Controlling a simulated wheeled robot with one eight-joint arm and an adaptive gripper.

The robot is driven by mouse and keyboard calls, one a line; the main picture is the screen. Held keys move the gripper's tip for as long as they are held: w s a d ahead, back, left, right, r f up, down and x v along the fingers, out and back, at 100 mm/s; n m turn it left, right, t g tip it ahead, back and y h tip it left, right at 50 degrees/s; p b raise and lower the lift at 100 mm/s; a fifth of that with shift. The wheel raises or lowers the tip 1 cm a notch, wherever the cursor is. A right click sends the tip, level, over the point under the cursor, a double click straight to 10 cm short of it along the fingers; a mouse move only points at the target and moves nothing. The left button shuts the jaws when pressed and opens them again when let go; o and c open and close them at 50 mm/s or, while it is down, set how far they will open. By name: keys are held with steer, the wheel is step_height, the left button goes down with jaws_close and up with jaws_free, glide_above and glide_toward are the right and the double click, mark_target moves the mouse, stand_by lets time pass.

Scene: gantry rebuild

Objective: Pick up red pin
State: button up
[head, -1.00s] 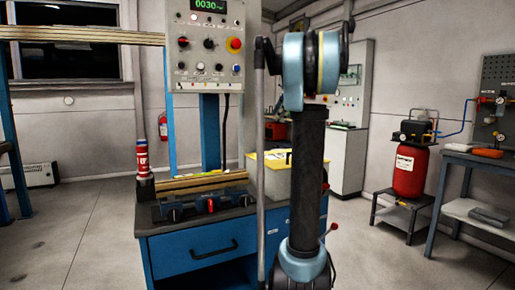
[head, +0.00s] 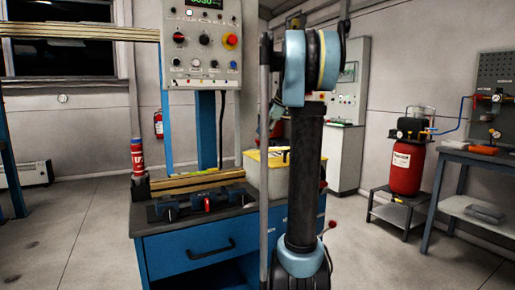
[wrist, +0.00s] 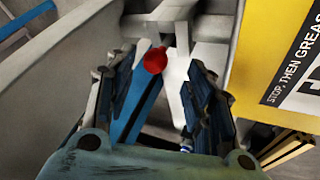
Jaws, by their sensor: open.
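In the wrist view a red round head (wrist: 155,60), which looks like the end of the red pin, shows between and just beyond the fingertips. Whether the fingers touch it cannot be told, and its shaft is not clearly visible. My gripper (wrist: 155,80) is open, its two dark ribbed fingers spread on either side, with nothing held. In the head view, part of my arm shows behind my column, above the pale bin; the fingertips are hidden there. A red piece (head: 207,203) also shows on the dark clamp fixture on the blue bench.
A pale bin (head: 258,180) with a yellow card or lid stands on the blue bench (head: 185,250). A yellow sign (wrist: 285,60) is close at right in the wrist view. A control box (head: 203,50) rises behind the bench. The floor at left is clear.

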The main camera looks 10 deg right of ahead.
mark_target(258, 144)
steer(key=shift+w+x, duration=0.15)
steer(key=shift+x, duration=1.2)
steer(key=shift+w+x, duration=0.1)
steer(key=shift+x, duration=1.2)
steer(key=shift+d, duration=0.1)
jaws_close()
